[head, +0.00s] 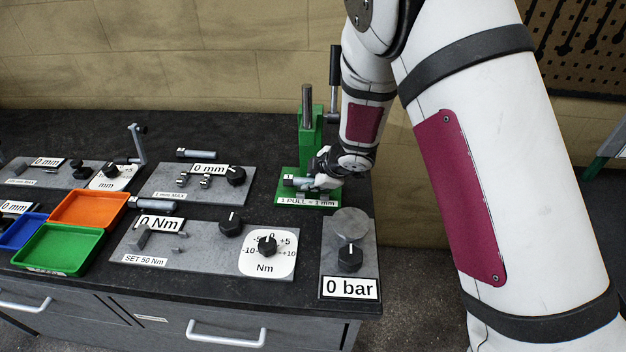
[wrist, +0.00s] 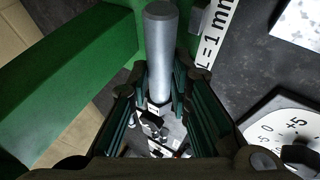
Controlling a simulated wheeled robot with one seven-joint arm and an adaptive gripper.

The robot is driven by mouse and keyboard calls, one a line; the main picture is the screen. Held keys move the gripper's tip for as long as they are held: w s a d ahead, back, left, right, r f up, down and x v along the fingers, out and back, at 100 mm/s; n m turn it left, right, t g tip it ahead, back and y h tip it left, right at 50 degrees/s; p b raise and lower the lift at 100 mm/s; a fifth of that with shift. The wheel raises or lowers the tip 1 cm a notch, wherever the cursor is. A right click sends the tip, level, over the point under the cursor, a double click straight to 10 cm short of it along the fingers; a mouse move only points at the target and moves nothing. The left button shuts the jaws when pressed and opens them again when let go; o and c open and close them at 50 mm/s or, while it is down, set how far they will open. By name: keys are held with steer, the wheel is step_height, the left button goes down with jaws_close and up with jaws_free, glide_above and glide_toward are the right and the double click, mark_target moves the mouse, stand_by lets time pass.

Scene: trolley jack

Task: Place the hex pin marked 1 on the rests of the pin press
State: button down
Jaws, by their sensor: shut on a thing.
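My gripper (head: 325,182) is low over the green base of the pin press (head: 310,133), at its front. It is shut on a grey hex pin (wrist: 161,50), which also shows in the head view (head: 297,181), lying roughly level. In the wrist view my gripper's fingers (wrist: 160,108) close around the pin's near part, and its smooth shaft points away. The mark on this pin cannot be read. The press rests are hidden by the pin and gripper, so I cannot tell whether the pin touches them. The press label reads "1 PULL = 1 mm".
Similar pins lie behind a gauge plate (head: 195,153) and near the orange tray (head: 150,203). Plates with knobs, a green tray (head: 60,250) and a "0 bar" panel (head: 349,287) fill the bench. The press's dark lever (head: 335,75) stands up beside my arm.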

steer(key=shift+f, duration=0.4)
steer(key=shift+f, duration=0.15)
steer(key=c, duration=1.5)
jaws_free()
steer(key=shift+o, duration=0.2)
